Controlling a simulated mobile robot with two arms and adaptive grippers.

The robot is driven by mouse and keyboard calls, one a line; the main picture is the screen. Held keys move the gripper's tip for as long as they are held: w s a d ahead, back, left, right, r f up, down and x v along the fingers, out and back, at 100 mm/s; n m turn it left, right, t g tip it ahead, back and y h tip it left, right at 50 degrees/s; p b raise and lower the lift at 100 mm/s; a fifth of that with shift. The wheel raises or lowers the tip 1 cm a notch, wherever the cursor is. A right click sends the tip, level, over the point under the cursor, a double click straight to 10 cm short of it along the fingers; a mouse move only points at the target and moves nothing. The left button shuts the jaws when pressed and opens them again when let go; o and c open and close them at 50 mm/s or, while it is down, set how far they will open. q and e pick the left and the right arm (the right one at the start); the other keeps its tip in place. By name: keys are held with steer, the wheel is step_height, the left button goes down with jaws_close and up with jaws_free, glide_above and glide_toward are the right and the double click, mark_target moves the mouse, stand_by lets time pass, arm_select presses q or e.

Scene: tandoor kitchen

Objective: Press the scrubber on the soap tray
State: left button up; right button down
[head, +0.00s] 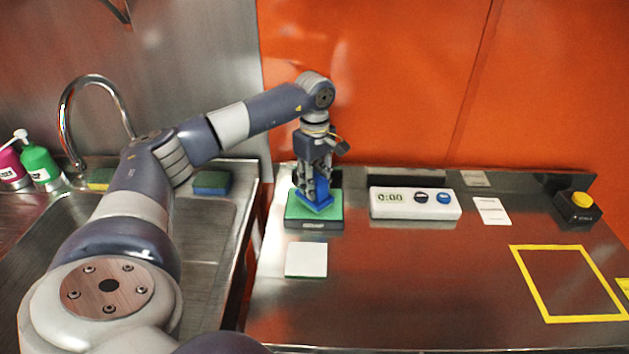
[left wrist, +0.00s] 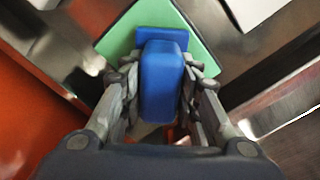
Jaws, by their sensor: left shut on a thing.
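The soap tray (head: 297,211) is a dark, low box with a green top at the back left of the steel counter. Its green top also shows in the left wrist view (left wrist: 195,40). My left gripper (head: 316,190) points down over the tray, shut on the blue scrubber (head: 318,205). In the left wrist view the scrubber (left wrist: 162,85) stands between the fingers, with a flat blue base at the green surface. I cannot tell whether it touches or hovers just above. My right gripper is not in view.
A white square (head: 306,260) lies in front of the tray. A white timer box (head: 415,204) stands to its right. A yellow button (head: 577,206) and yellow outline (head: 530,300) are farther right. The sink with faucet (head: 66,125) and sponges (head: 212,183) is left.

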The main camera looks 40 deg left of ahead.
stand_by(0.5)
arm_select(q)
steer(key=shift+r+p, duration=1)
steer(key=shift+r, duration=0.2)
steer(key=shift+r+p, duration=1.85)
steer(key=shift+r, duration=0.5)
